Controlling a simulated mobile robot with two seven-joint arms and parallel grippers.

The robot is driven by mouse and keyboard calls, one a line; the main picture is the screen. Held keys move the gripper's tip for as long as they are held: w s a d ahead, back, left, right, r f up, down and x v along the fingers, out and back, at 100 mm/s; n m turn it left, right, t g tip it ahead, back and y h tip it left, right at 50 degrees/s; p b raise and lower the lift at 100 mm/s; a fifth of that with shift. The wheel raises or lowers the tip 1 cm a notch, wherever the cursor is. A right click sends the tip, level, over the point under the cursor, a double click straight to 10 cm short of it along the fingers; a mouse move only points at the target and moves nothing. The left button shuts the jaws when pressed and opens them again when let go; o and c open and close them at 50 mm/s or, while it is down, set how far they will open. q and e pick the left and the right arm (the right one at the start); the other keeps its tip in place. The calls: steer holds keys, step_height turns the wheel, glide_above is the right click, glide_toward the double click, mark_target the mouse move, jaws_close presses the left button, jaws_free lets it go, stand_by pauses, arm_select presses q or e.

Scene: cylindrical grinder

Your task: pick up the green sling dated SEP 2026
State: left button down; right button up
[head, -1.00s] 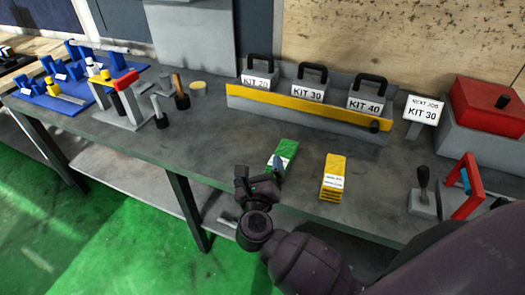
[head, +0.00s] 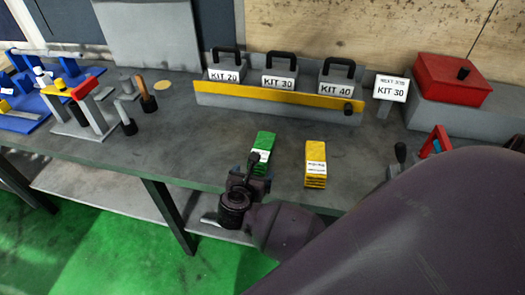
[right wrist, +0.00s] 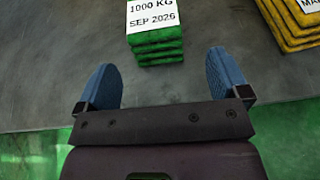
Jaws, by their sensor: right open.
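The green sling (head: 264,141) lies folded in a flat stack on the grey bench near its front edge. In the right wrist view the green sling (right wrist: 158,46) carries a white label reading 1000 KG, SEP 2026. My right gripper (right wrist: 165,80) is open and empty, with its two blue fingertips apart. The sling lies just beyond the fingertips, roughly centred between them, and is not between the fingers. In the head view my right gripper (head: 250,175) is at the sling's near end and partly covers it. My left gripper is not in view.
A yellow sling stack (head: 316,160) lies just right of the green one, with bench between them. Behind stands a grey rack (head: 270,98) with KIT 20, KIT 30 and KIT 40 weights. A NEXT JOB KIT 30 sign (head: 390,88) and a red-lidded box (head: 453,80) are at right.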

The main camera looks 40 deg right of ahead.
mark_target(255, 168)
steer(key=shift+w+d, duration=0.35)
steer(key=shift+x, duration=2.2)
steer(key=shift+w+r, duration=0.1)
steer(key=shift+w, duration=0.05)
steer(key=c, duration=1.2)
